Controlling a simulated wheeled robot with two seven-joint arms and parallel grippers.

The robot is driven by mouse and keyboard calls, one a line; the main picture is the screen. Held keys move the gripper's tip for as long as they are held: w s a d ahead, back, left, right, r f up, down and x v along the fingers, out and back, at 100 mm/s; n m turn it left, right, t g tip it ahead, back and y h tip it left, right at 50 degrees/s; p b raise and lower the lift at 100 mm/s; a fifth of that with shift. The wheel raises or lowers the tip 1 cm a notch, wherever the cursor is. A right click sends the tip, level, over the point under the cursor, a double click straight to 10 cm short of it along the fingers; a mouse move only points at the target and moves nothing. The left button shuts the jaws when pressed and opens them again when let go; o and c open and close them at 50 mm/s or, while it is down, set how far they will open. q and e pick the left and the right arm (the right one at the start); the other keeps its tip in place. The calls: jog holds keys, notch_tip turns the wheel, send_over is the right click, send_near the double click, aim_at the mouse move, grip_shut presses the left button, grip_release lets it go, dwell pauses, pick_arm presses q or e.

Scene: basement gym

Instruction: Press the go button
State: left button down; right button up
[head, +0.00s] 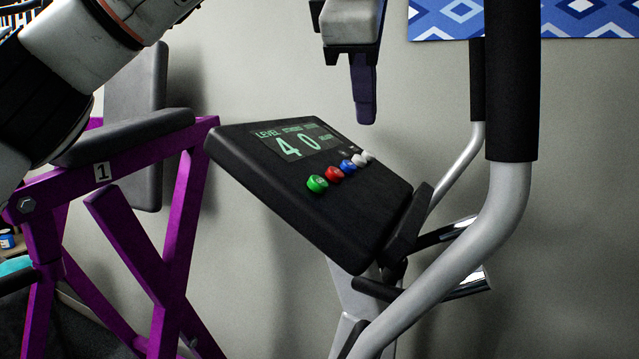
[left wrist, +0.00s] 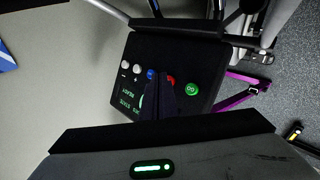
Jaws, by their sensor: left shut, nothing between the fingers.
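The go button is the green round button (head: 317,184) at the near left end of a row on the black console (head: 262,168). In the left wrist view the green button (left wrist: 191,89) bears the letters GO and is in full sight. My left gripper (head: 366,112) is shut and empty, pointing down above the console's far right part, apart from the buttons. In the left wrist view my left gripper (left wrist: 166,82) overlaps the console just left of the green button and partly covers the red button (left wrist: 171,80). My right gripper is in neither view.
Red (head: 334,174), blue (head: 347,166) and white buttons (head: 361,159) follow the green one. Grey handlebars with black grips (head: 511,90) rise at the right. A purple bench frame (head: 150,235) stands at the left.

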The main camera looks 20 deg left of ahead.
aim_at(319, 183)
pick_arm(q)
jog(key=a+f+b, duration=0.1)
jog(key=f, duration=0.1)
jog(key=a+f+b, duration=0.1)
jog(key=f, duration=0.1)
jog(key=a+f+b, duration=0.1)
jog(key=shift+s+a+f, duration=0.25)
jog(key=shift+f, duration=0.15)
jog(key=shift+a+f+b, duration=0.5)
jog(key=shift+f, duration=0.1)
dwell(1.3)
jog(key=shift+a+f, duration=0.25)
jog(key=shift+f, duration=0.1)
jog(key=shift+a+f+b, duration=0.2)
jog(key=shift+f+b, duration=0.2)
jog(key=shift+b, duration=0.05)
dwell(0.6)
dwell(0.4)
jog(key=shift+d+r+p, duration=0.45)
jog(key=shift+r+p, duration=0.3)
jog(key=shift+p, duration=0.1)
